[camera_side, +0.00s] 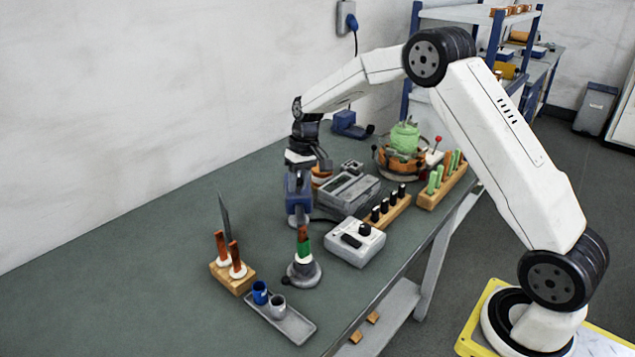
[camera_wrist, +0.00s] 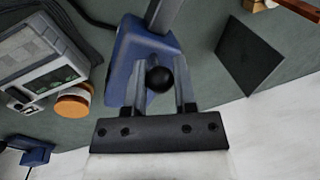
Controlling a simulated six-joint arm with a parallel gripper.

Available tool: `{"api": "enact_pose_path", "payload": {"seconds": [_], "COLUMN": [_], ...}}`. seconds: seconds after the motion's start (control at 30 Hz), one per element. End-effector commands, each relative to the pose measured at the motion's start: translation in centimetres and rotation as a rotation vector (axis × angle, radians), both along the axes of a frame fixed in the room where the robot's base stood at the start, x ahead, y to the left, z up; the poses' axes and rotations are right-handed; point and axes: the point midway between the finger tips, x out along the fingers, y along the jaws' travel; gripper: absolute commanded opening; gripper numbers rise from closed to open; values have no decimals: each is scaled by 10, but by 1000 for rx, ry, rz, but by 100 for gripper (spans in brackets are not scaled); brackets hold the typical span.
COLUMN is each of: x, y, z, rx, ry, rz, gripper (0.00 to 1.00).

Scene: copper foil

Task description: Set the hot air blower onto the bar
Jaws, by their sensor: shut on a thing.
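The hot air blower (camera_side: 297,190) has a blue body and a grey nozzle pointing down. My gripper (camera_side: 303,168) is shut on its upper part and holds it above the table. Below the nozzle in the side view stands a short upright bar (camera_side: 303,241), copper on top and green below, on a round grey base (camera_side: 303,274). The nozzle looks just above the bar's top; whether they touch, I cannot tell.
A wooden block with copper-coloured pieces (camera_side: 233,278) and a grey tray (camera_side: 295,328) with two cups are near the front. A grey-white control box (camera_side: 355,243) stands right of the bar. Wooden racks (camera_side: 388,211) are further right. The table's left side is clear.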

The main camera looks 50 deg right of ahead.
Motion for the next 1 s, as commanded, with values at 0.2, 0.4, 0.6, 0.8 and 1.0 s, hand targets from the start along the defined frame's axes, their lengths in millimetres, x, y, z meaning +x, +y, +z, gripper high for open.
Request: {"api": "enact_pose_path", "payload": {"seconds": [0.2,0.4,0.6,0.8,1.0], "x": [2,1,1,1,0], "y": [-1,-1,-1,-4,-9], "z": [2,1,3,18,43], "rx": [-2,-2,-2,-2,-2], "ry": [-6,-3,-3,-5,-6], "rz": [-3,-3,-3,-3,-3], "gripper": [69,69,69,69,69]}}
